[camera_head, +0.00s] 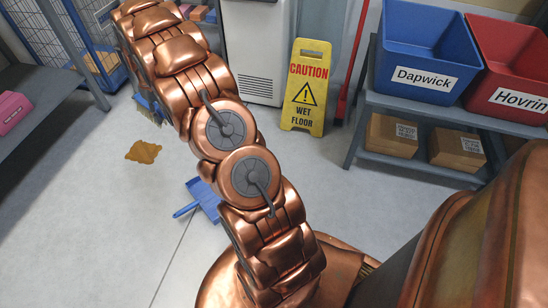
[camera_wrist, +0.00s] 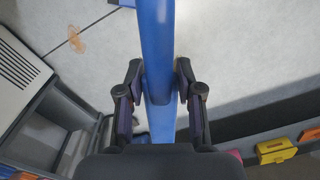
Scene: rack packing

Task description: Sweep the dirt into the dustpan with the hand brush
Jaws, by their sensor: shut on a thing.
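A brown dirt patch (camera_head: 143,152) lies flat on the grey floor, left of my copper arm in the head view. It also shows at the upper left of the wrist view (camera_wrist: 76,40). The blue dustpan (camera_head: 207,202) lies on the floor beside my arm, its handle pointing left; the arm hides part of it. In the wrist view my gripper (camera_wrist: 158,85) is shut on the blue handle of the hand brush (camera_wrist: 156,35). The brush's bristles (camera_head: 150,109) seem to show beside my arm in the head view; the gripper itself is hidden there.
A yellow wet-floor sign (camera_head: 306,88) stands beside a white cabinet (camera_head: 258,50). A grey shelf (camera_head: 430,112) at right bears a blue bin (camera_head: 415,60) and a red bin (camera_head: 505,60). A bench (camera_head: 45,100) and wire cage stand at left. The floor around the dirt is clear.

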